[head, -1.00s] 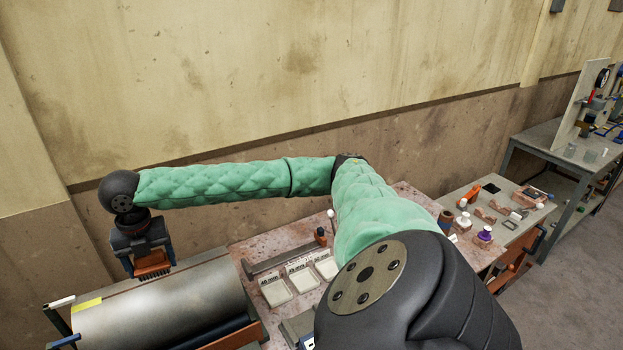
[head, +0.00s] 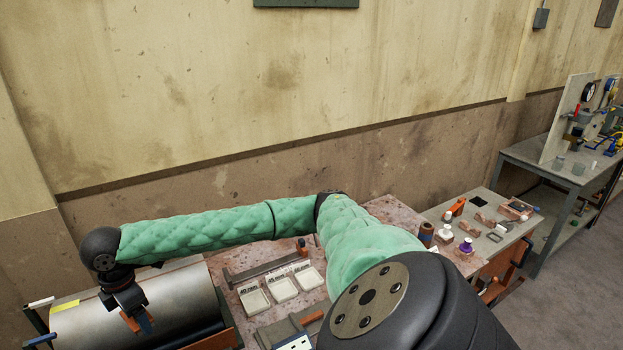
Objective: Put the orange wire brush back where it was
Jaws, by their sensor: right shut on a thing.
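My right gripper (head: 138,316) hangs at the lower left, with my green-sleeved arm reaching across from the right. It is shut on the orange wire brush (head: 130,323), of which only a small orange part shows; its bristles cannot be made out. Gripper and brush are in front of or over the large grey pipe (head: 185,295); I cannot tell whether they touch it. My left gripper is not in view.
Small bottles and parts crowd a bench (head: 495,222) at right. A workbench (head: 545,160) stands farther right.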

